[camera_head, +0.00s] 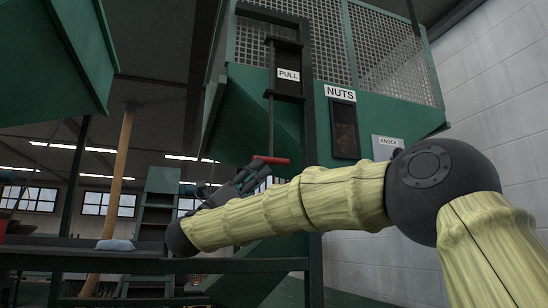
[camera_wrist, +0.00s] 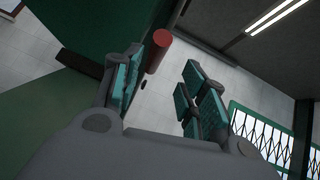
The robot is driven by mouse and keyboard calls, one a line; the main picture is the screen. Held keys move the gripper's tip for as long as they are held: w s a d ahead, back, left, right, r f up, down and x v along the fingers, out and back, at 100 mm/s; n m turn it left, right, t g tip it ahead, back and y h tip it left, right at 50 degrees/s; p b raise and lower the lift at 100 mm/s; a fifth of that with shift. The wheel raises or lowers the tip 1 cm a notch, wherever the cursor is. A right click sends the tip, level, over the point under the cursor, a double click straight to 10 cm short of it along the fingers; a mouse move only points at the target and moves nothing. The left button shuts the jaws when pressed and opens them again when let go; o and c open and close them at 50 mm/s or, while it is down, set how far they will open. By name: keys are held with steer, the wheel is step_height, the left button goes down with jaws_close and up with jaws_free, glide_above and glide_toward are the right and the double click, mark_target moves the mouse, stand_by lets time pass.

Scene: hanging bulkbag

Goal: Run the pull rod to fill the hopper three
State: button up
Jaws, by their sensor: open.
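The pull rod (camera_head: 270,128) is a thin dark bar hanging beside a green hopper (camera_head: 252,108), below a white PULL sign (camera_head: 288,75). Its red handle (camera_head: 271,160) is a short crosswise cylinder at the bottom. My gripper (camera_head: 255,174) is just below and left of the handle in the head view, open and empty. In the wrist view, the red handle (camera_wrist: 158,50) shows between the spread fingers of my gripper (camera_wrist: 162,62), nearer the left finger. I cannot tell whether they touch. No hopper number is readable.
The hopper carries a NUTS label (camera_head: 340,93) above a dark window (camera_head: 345,130). A KNOCK sign (camera_head: 388,141) is at right, partly behind my arm. A dark bench (camera_head: 130,262) with a pale blue item (camera_head: 115,245) stands at left. A green post stands near my arm.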

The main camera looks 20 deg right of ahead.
mark_target(271, 157)
steer(key=p+x, duration=0.2)
steer(key=x, duration=0.4)
steer(key=shift+w+r, duration=0.1)
steer(key=shift+r, duration=0.05)
steer(key=shift+w+d+r+p, duration=0.15)
steer(key=shift+w+d+p, duration=0.1)
steer(key=shift+w+p, duration=0.2)
steer(key=shift+s+d, duration=0.2)
steer(key=shift+s, duration=0.05)
steer(key=shift+w+a, duration=0.1)
jaws_close()
